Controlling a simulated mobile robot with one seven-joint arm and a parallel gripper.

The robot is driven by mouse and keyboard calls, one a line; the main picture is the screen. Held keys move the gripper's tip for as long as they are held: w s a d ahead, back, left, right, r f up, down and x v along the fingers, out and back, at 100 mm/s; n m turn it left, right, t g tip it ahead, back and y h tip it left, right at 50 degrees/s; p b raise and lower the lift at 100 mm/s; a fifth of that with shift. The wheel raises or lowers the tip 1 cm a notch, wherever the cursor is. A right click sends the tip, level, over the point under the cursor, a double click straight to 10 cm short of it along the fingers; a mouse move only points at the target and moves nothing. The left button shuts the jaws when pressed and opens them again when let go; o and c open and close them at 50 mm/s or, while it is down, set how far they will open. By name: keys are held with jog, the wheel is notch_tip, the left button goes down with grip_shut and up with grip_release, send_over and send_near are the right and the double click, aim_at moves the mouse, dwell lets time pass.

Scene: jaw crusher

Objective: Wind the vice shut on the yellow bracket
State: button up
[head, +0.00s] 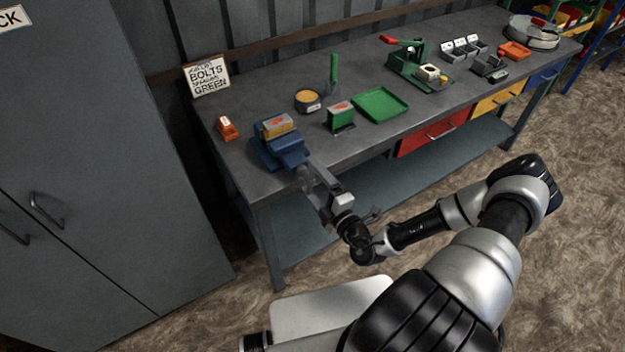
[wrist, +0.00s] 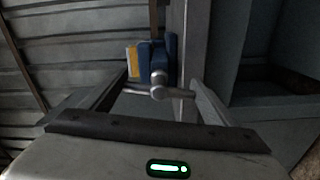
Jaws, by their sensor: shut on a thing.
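The blue vice (head: 283,152) sits at the near left corner of the grey bench. The yellow bracket (head: 278,124) shows at its top, with a grey part and an orange mark. In the wrist view the vice (wrist: 157,58) is straight ahead, with the yellow bracket (wrist: 133,62) at its left side. The grey vice handle (wrist: 157,90), a crossbar on a round hub, lies between my fingers. My gripper (head: 309,178) is at the vice's front and shut on the handle. Any gap between jaws and bracket cannot be made out.
A grey cabinet (head: 90,150) is at left. The bench's front edge is beside my gripper.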

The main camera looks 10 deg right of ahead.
dwell(0.3)
jog(key=o, duration=1)
jog(key=shift+o, duration=0.2)
jog(key=b+v, duration=0.1)
jog(key=v, duration=1.6)
jog(key=shift+s+b, duration=0.25)
jog(key=shift+b, duration=0.1)
